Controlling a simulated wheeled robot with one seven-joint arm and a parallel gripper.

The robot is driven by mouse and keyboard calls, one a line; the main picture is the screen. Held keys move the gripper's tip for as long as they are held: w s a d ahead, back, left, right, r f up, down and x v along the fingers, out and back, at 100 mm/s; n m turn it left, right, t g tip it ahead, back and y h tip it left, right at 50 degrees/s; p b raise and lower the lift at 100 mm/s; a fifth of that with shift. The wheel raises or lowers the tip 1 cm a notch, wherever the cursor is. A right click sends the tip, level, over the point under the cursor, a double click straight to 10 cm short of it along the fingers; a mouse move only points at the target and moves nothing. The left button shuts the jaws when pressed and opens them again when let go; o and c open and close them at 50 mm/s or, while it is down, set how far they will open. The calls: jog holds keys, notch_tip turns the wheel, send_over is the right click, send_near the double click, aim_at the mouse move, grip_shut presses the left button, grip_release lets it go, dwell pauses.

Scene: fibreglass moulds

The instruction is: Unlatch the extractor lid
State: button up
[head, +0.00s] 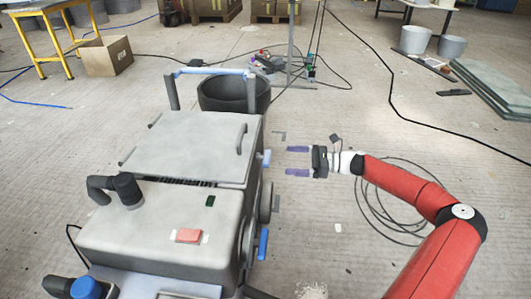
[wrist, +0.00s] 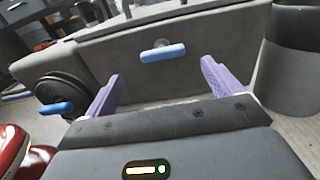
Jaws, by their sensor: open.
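The grey extractor (head: 150,235) stands left of centre in the head view, with its flat lid (head: 185,142) lying closed on top. A small blue latch (head: 266,158) sticks out of its right side near the lid. In the wrist view the same blue latch (wrist: 162,52) shows ahead, roughly between the fingers. My gripper (head: 298,160) is open, its purple fingers pointing left at the extractor's side, a short gap from the latch. In the wrist view nothing is between the fingertips (wrist: 163,78).
A second blue handle (head: 262,243) is lower on the extractor's side, beside a wheel; in the wrist view it is at left (wrist: 55,107). A dark round bin (head: 234,94) stands behind the extractor. Black cables (head: 390,205) lie on the floor. Floor right of the extractor is mostly clear.

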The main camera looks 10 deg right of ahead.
aim_at(263, 158)
jog(key=x, duration=0.7)
jog(key=shift+w+a+b, duration=0.2)
jog(key=shift+w+b, duration=0.15)
jog(key=c, duration=1)
